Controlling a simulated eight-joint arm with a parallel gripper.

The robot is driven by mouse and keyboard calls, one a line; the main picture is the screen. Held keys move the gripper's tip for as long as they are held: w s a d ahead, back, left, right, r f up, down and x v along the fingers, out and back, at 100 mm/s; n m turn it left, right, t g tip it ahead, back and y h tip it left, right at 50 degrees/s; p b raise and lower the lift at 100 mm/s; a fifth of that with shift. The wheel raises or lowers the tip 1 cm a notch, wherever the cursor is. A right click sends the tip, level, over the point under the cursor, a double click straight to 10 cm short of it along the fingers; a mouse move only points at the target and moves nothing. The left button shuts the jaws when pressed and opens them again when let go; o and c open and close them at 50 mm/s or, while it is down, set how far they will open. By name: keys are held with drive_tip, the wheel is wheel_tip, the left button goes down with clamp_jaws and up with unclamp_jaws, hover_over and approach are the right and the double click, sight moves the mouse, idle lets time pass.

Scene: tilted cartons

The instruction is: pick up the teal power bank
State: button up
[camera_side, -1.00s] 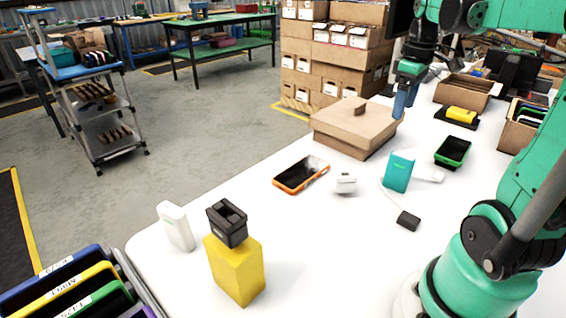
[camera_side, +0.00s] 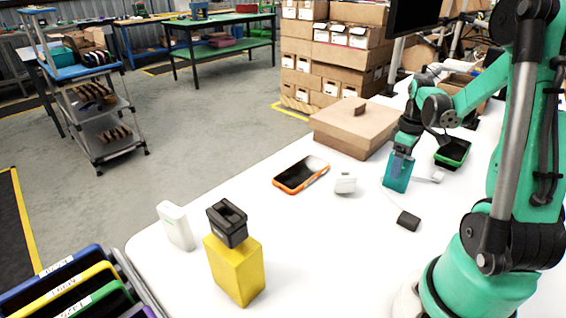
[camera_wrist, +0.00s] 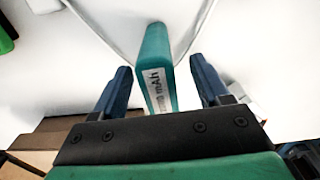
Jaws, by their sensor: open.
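The teal power bank (camera_side: 398,174) stands upright on the white table, right of the orange phone. In the wrist view the power bank (camera_wrist: 157,62) shows its narrow end with a white label reading "mAh". My gripper (camera_side: 401,160) is at its top, pointing down. In the wrist view my gripper (camera_wrist: 162,84) is open, with one blue finger on each side of the power bank and a visible gap to both. The upper part of the power bank is partly hidden by my gripper in the side view.
A white adapter (camera_side: 345,183) and an orange-rimmed phone (camera_side: 301,175) lie to the left. A black plug (camera_side: 408,220) lies in front. A green-and-black tray (camera_side: 452,153) is to the right, and a cardboard box (camera_side: 354,131) stands behind.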

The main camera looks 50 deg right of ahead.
drive_tip(key=shift+f, duration=1.2)
clamp_jaws()
drive_tip(key=shift+r, duration=0.1)
